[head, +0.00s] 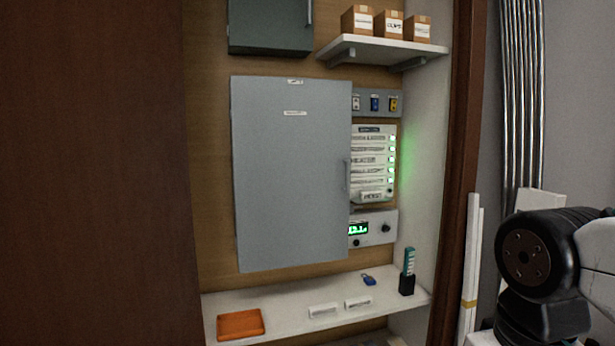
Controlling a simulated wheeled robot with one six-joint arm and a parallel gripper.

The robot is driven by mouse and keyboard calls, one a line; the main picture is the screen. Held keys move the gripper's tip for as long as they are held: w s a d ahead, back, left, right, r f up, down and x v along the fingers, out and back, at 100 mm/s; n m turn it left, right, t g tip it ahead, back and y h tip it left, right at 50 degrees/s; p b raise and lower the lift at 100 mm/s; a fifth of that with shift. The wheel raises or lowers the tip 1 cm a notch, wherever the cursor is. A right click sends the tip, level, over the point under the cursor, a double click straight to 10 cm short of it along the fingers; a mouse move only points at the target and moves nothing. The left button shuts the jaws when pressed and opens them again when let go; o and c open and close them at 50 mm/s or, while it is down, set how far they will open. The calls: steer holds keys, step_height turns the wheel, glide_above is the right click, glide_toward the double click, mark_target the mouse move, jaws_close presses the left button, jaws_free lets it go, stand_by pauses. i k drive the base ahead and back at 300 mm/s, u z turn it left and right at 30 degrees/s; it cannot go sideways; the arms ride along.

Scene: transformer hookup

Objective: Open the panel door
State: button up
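The grey panel door (290,180) hangs on the wooden back wall of a cabinet recess. It looks shut, though its edges are too small to be sure. A slim vertical handle (347,177) is on its right edge. Small white labels are near its top. My gripper is not in view; only a dark joint and white link of my arm show at the lower right, well apart from the door.
A dark brown panel fills the left side. A lower white shelf (285,298) holds an orange tray (240,324). An upper shelf (385,48) holds small boxes. A lit control panel (373,160) is right of the door. Metal pipes (522,90) stand at right.

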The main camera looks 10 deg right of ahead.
mark_target(291, 141)
steer(key=u, duration=0.3)
steer(key=i, duration=1.4)
steer(key=z, duration=0.6)
